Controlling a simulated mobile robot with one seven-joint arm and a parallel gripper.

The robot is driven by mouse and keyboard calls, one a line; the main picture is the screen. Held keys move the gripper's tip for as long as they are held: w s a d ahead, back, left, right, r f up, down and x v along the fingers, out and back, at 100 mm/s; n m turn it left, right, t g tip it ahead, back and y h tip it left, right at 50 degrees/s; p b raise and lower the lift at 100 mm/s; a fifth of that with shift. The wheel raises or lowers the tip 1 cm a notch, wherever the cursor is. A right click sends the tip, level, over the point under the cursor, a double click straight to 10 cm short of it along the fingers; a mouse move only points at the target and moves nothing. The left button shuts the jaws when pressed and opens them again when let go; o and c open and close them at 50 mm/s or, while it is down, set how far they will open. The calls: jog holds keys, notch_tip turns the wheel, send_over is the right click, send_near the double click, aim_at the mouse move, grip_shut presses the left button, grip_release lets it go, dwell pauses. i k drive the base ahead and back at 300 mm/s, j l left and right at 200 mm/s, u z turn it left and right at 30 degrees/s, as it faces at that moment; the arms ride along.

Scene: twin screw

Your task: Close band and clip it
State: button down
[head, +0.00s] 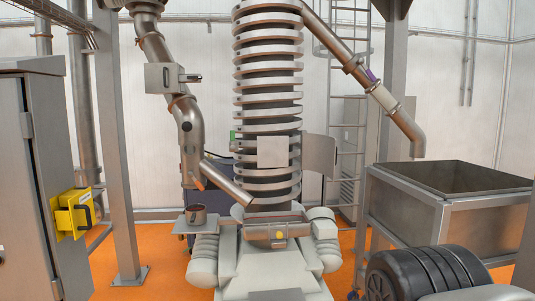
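A tall ribbed spiral column (267,105) stands in the middle of the head view. A flat pale plate (272,152) sits on its front. A curved pale sheet (320,155) stands out to the right of the column, apart from the plate; it looks like the open end of the band, but I cannot be sure. No clip can be made out at this size. The back of the column is hidden. I cannot make out my gripper anywhere in this view.
A bent steel pipe (192,125) runs down left of the column, above a small cup (196,215). Another pipe (400,118) slopes right toward an open metal bin (450,203). A grey cabinet (52,170) with a yellow switch (72,213) stands left. Some orange floor (155,250) is clear.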

aim_at(319, 152)
jog(key=i+l, duration=0.1)
jog(key=i, duration=0.65)
jog(key=i+l, duration=0.1)
jog(key=i, duration=0.6)
